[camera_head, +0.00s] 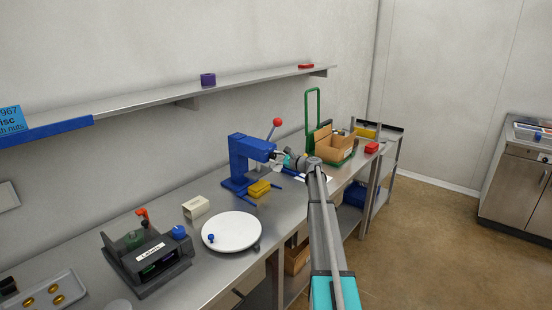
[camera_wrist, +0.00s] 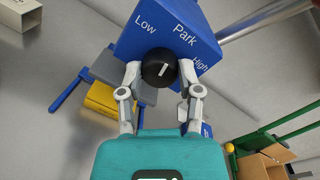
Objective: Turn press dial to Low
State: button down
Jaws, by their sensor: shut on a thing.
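The blue press (camera_head: 240,158) stands on the steel bench in the head view, and its blue head (camera_wrist: 190,30) fills the top of the wrist view. Its round black dial (camera_wrist: 158,68) has a short white pointer mark that slants up and slightly right, roughly toward "Park". The label "Low" is to the left of "Park", and "High" is to the right. My gripper (camera_wrist: 160,72) is shut on the dial, one finger at each side. In the head view my gripper (camera_head: 281,158) is at the press head's right side, and the dial cannot be made out there.
A yellow block (camera_head: 259,188) lies at the press base. The press's red-knobbed lever (camera_head: 277,122) rises behind. A cardboard box (camera_head: 335,145) on a green-handled carrier stands to the right. A white round plate (camera_head: 231,231) and a dark labeller (camera_head: 147,260) are on the left.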

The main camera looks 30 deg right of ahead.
jog(key=n, duration=0.5)
jog(key=shift+h+p, duration=0.35)
jog(key=shift+h, duration=0.05)
jog(key=shift+n, duration=2.1)
jog(key=shift+a, duration=0.1)
jog(key=shift+c, duration=1.3)
grip_release()
jog(key=shift+m, duration=0.3)
